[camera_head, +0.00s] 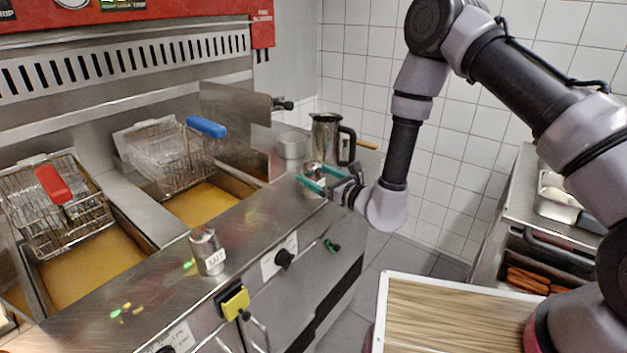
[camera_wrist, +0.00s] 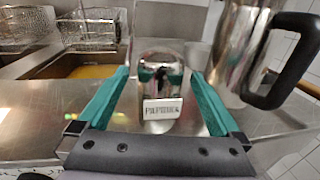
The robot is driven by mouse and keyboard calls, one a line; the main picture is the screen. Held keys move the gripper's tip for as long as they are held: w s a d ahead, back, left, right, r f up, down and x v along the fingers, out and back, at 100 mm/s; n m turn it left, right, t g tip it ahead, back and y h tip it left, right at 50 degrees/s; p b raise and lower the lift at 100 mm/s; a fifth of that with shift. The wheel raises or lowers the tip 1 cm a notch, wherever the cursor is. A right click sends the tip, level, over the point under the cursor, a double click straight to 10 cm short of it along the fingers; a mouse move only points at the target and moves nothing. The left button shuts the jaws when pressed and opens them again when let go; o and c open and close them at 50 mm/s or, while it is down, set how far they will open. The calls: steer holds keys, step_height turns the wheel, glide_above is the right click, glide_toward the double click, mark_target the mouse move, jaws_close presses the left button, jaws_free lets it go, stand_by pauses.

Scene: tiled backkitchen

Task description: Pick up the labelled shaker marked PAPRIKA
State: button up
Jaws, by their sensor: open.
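The metal shaker labelled PAPRIKA (camera_wrist: 161,82) stands upright on the steel counter in the wrist view, its white label facing me. My gripper (camera_wrist: 159,73) is open, with one teal finger on each side of the shaker. A gap shows between the shaker and each finger. In the head view my gripper (camera_head: 308,172) is low over the counter's far right end. The paprika shaker (camera_head: 313,171) is partly hidden there by the fingers. A second shaker, labelled SALT (camera_head: 208,254), stands nearer on the same counter (camera_head: 245,226).
A steel jug (camera_head: 325,138) with a black handle stands close behind my gripper, to the right in the wrist view (camera_wrist: 236,50). A small steel pot (camera_head: 292,146) stands beside it. Fryer baskets (camera_head: 165,155) and oil wells lie left.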

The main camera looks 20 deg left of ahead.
steer(key=x, duration=0.5)
steer(key=shift+s, duration=0.1)
steer(key=c, duration=1.6)
